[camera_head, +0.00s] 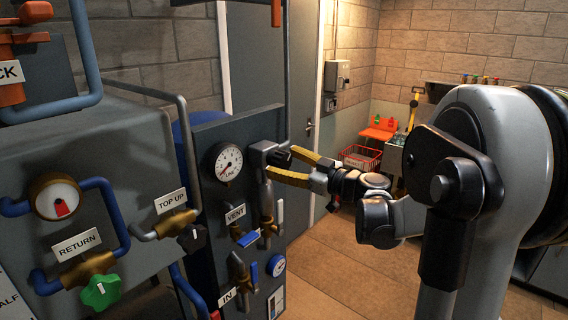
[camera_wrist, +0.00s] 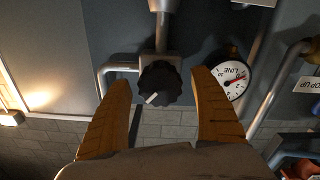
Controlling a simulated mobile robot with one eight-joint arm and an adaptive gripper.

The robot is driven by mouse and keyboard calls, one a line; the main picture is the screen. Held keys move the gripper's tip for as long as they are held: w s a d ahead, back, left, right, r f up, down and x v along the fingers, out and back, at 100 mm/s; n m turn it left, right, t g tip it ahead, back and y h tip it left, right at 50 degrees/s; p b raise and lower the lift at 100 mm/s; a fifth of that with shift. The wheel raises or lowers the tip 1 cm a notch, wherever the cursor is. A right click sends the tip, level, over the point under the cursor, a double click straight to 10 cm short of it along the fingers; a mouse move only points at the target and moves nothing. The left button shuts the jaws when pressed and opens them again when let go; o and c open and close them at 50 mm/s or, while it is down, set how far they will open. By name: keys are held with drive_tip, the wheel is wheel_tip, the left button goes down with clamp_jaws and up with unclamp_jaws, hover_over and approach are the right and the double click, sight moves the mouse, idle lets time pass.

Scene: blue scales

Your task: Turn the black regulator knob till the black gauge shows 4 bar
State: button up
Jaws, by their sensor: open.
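The black regulator knob (camera_head: 280,158) sits on a grey pipe fitting right of the gauge. In the wrist view the ribbed knob (camera_wrist: 160,83) faces me, its white mark pointing lower left. The black-rimmed gauge (camera_head: 227,162), marked LINE, is on the dark panel; its red needle points lower left, near the low end of the scale. It also shows upside down in the wrist view (camera_wrist: 231,80). My gripper (camera_head: 281,161) is open, its yellow fingers on either side of the knob. In the wrist view, gaps show between the knob and both fingers.
A second black knob (camera_head: 191,237) is under the TOP UP label. VENT valve piping (camera_head: 267,205) runs just below my gripper. Open floor (camera_head: 345,262) lies to the right.

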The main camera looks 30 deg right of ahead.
drive_tip(key=c, duration=1.2)
drive_tip(key=shift+m, duration=0.3)
drive_tip(key=m, duration=0.4)
drive_tip(key=shift+m, duration=0.3)
drive_tip(key=m, duration=0.4)
drive_tip(key=shift+m+b, duration=0.3)
drive_tip(key=shift+b, duration=0.05)
drive_tip(key=m, duration=1)
drive_tip(key=shift+m, duration=0.3)
